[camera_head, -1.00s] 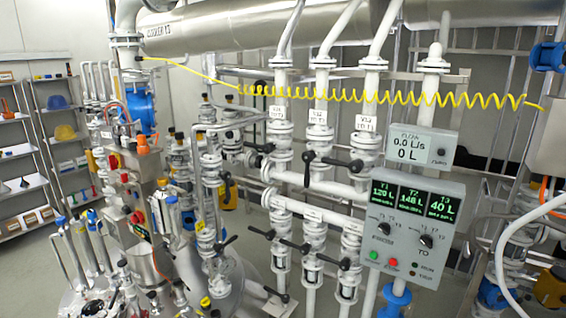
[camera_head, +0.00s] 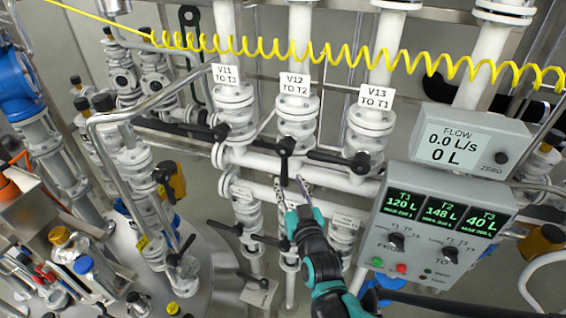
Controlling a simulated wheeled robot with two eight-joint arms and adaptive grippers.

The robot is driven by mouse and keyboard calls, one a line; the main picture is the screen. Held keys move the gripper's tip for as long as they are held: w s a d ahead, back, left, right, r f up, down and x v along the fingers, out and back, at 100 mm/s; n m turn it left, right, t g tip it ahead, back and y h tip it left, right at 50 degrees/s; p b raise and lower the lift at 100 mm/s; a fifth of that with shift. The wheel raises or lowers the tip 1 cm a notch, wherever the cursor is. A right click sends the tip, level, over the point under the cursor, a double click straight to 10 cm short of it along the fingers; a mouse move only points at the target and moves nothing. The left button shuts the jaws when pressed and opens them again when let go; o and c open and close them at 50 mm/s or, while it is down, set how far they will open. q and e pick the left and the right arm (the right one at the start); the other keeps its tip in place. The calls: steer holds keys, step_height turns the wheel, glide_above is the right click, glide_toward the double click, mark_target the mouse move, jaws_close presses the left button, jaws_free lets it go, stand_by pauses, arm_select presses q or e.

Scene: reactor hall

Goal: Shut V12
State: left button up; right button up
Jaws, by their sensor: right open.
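Valve V12 (camera_head: 297,128) is a white flanged valve on the middle vertical pipe, under the label "V12 TO T2" (camera_head: 294,85). Its black lever (camera_head: 285,162) hangs downward from the hub, along the pipe. My right gripper (camera_head: 292,188) comes up from below on a teal and black arm. Its thin fingers are open, just below the lever's lower end. I cannot tell whether they touch the lever. The arm hides part of the lower pipes. My left gripper is not in view.
V11 (camera_head: 235,103) stands to the left and V13 (camera_head: 367,127) to the right, both with levers turned sideways. V13's lever (camera_head: 335,160) reaches close to V12's. A flow meter (camera_head: 460,143) reads 0.0 L/s, above a tank panel (camera_head: 447,215). A yellow coiled hose (camera_head: 330,52) crosses above.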

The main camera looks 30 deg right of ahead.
mark_target(285, 173)
steer(key=shift+w+d+f, duration=0.1)
steer(key=shift+w+d, duration=0.05)
steer(key=shift+w, duration=0.35)
steer(key=b+x, duration=0.1)
steer(key=x, duration=0.4)
steer(key=shift+w+b, duration=0.3)
steer(key=shift+d, duration=0.1)
jaws_close()
